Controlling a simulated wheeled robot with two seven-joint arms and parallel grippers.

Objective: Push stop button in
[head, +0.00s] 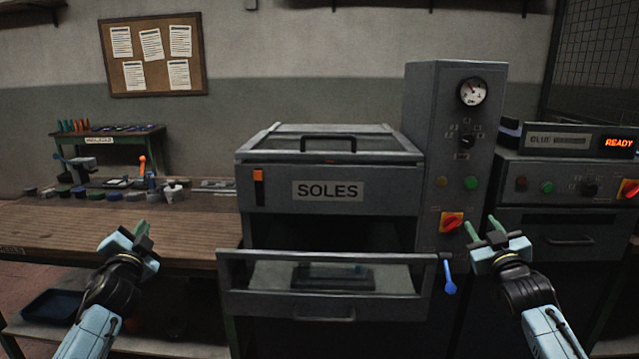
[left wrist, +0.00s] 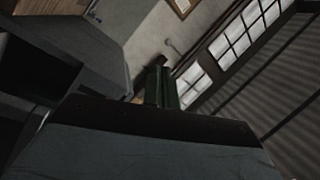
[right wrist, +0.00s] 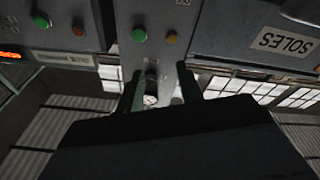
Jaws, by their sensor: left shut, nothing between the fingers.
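The tall grey control column (head: 418,130) carries an amber round button or lamp (head: 442,183), a green one (head: 471,183) and a red rotary switch (head: 452,221) on a yellow plate. My right gripper (head: 487,232) is open and empty, below and in front of the column's buttons, touching none. My left gripper (head: 138,234) is shut and empty before the bench.
The SOLES machine (head: 262,190) has an open drawer (head: 240,303) jutting forward. A blue-handled lever (head: 449,277) hangs close to my right gripper. A wooden bench (head: 60,220) with several small items stands at left. A READY display (head: 619,144) glows at right.

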